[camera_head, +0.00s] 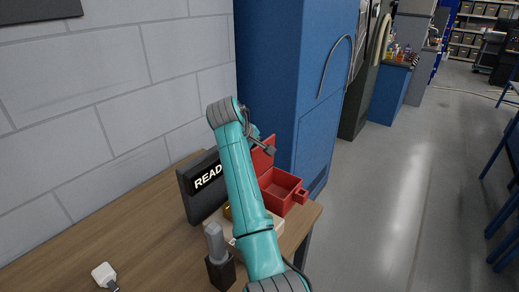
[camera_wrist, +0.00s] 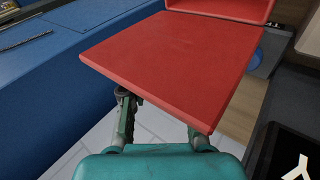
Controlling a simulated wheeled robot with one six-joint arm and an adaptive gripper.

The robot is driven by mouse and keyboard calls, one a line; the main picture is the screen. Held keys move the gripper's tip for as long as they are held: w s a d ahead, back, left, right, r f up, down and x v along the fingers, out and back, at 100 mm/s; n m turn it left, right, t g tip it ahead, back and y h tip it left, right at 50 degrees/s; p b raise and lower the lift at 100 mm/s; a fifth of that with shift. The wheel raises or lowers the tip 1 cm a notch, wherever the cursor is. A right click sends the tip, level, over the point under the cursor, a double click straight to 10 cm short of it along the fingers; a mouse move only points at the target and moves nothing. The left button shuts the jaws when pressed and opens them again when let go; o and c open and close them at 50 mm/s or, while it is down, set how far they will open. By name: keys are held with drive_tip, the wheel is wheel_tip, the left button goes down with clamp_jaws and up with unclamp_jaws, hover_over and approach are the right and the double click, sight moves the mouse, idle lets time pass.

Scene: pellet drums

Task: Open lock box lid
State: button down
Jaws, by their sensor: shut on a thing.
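The red lock box (camera_head: 283,190) stands near the right end of the wooden table, open at the top with its inside showing. Its red lid (camera_head: 263,156) is raised and tilted up at the box's back left side. In the wrist view the lid (camera_wrist: 180,58) fills the middle, with part of the box beyond it at the top edge. My gripper (camera_head: 264,147) is at the raised lid's upper edge and is shut on it. In the wrist view its fingers reach under the lid, which hides the fingertips.
A dark sign reading "READ" (camera_head: 208,177) stands left of the box, partly behind my arm. A grey-topped tool in a dark holder (camera_head: 220,262) and a white plug-like item (camera_head: 104,272) are nearer. A tall blue cabinet (camera_head: 290,80) stands close behind the box.

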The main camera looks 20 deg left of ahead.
drive_tip(key=shift+a, duration=0.15)
drive_tip(key=c, duration=0.9)
unclamp_jaws()
drive_tip(key=shift+o, duration=0.2)
wheel_tip(320, 180, up, 10)
